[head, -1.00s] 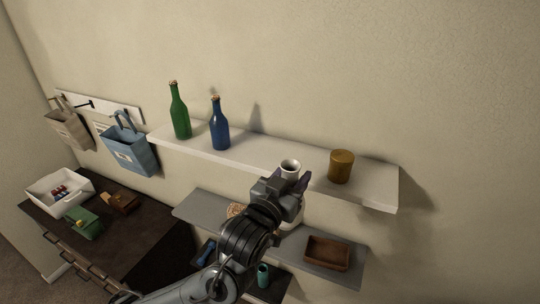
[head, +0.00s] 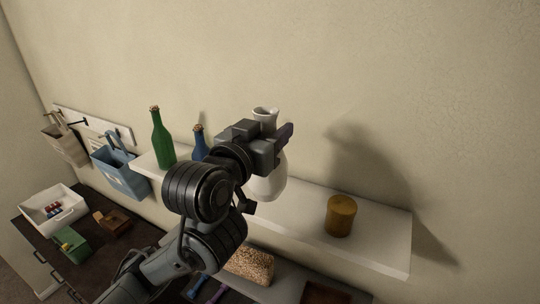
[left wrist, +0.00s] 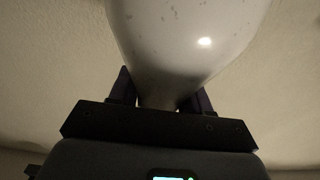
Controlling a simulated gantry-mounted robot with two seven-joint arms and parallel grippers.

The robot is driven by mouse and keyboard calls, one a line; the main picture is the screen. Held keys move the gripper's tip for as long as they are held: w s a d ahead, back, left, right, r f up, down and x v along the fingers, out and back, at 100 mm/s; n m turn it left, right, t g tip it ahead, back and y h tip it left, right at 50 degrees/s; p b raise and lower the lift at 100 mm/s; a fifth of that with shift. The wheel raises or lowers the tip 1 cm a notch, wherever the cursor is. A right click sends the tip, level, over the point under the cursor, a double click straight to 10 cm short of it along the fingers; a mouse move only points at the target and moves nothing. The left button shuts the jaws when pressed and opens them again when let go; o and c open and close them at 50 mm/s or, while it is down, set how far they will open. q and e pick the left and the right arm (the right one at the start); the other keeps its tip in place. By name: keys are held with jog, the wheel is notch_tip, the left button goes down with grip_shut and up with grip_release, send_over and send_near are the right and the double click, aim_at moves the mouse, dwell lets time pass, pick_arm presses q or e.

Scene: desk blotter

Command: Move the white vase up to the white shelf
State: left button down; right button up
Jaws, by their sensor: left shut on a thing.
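The white vase (head: 268,180) is upright in my left gripper (head: 276,134), which is shut around its narrow neck. In the head view its flared mouth shows above the gripper and its round body below, in front of the white shelf (head: 378,242). I cannot tell from this view whether its base touches the shelf. In the left wrist view the vase body (left wrist: 190,35) fills the top middle, with the gripper fingers (left wrist: 160,95) on both sides of the neck. My right gripper is not in view.
A green bottle (head: 161,140) and a partly hidden blue bottle (head: 198,140) stand at the shelf's left; a mustard canister (head: 340,216) stands at its right. Bare shelf lies between vase and canister. Below, a lower shelf holds a speckled item (head: 252,264). Bags hang at left.

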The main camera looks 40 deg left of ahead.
pick_arm(q)
jog(key=shift+w+a+f, duration=0.35)
jog(key=shift+w+f, duration=0.2)
jog(key=w+a+f+b, duration=0.4)
jog(key=w+b, duration=0.1)
jog(key=shift+w+a+b, duration=0.15)
jog(key=shift+w+b, duration=0.2)
jog(key=shift+b, duration=0.05)
notch_tip(320, 180, down, 4)
jog(key=b, duration=0.3)
jog(key=shift+b, duration=0.4)
jog(key=shift+f, duration=0.1)
